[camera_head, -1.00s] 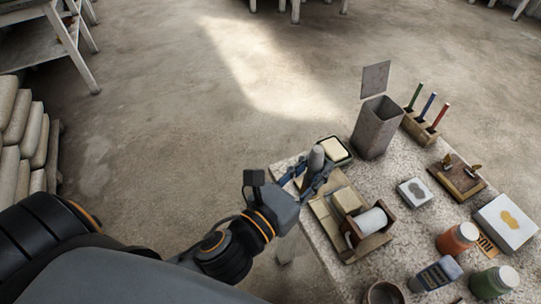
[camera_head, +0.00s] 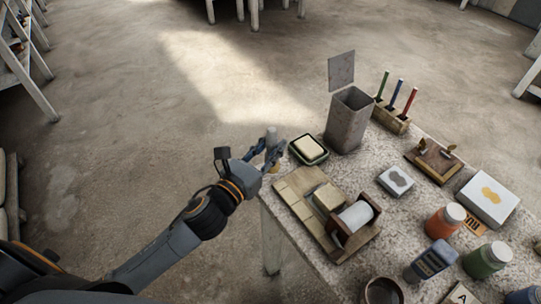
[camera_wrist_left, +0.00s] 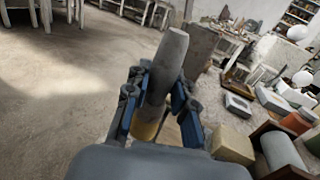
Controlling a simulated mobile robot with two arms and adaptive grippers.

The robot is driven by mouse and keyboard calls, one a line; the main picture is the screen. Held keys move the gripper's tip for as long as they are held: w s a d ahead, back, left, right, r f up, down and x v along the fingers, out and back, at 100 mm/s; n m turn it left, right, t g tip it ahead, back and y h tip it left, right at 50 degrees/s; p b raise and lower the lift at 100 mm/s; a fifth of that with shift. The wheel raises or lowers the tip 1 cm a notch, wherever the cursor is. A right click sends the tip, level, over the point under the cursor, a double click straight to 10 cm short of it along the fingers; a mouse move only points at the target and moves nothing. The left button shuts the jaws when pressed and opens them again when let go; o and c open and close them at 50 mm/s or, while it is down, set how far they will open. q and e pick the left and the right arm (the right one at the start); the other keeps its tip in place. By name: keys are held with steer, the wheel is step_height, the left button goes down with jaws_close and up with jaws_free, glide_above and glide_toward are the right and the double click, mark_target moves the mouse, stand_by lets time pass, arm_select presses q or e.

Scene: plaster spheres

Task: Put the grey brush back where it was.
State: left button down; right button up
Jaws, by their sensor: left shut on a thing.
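My left gripper (camera_head: 270,152) is shut on the grey brush (camera_head: 271,134), just off the table's back left edge. In the left wrist view the brush (camera_wrist_left: 167,66) stands nearly upright, slightly tilted, its grey handle up and a yellowish lower part showing below the blue fingers (camera_wrist_left: 158,112). A wooden board (camera_head: 292,196) lies on the table to the right of and nearer than the gripper; it carries a tan block (camera_head: 327,196) and a white roll (camera_head: 355,215) in a wooden holder. Its left strip shows bare. My right gripper is not in view.
A dark dish with a cream block (camera_head: 309,147) sits close right of the gripper. Beyond it stand a grey metal bin (camera_head: 348,122) and a wooden holder with three coloured sticks (camera_head: 391,117). Jars (camera_head: 444,221) and boxes fill the speckled table's (camera_head: 310,265) right side. Open floor lies left.

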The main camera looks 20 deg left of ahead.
mark_target(266, 160)
arm_select(q)
steer(key=f, duration=0.3)
steer(key=shift+w+a+f, duration=0.2)
steer(key=shift+w+f, duration=0.1)
steer(key=shift+f, duration=0.1)
steer(key=shift+f+b, duration=0.15)
steer(key=shift+b, duration=0.25)
steer(key=c, duration=1.1)
jaws_free()
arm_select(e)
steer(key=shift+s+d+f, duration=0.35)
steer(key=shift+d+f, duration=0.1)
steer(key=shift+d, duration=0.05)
arm_select(q)
steer(key=shift+r, duration=0.2)
steer(key=shift+b+v, duration=1.05)
steer(key=shift+v, duration=4.95)
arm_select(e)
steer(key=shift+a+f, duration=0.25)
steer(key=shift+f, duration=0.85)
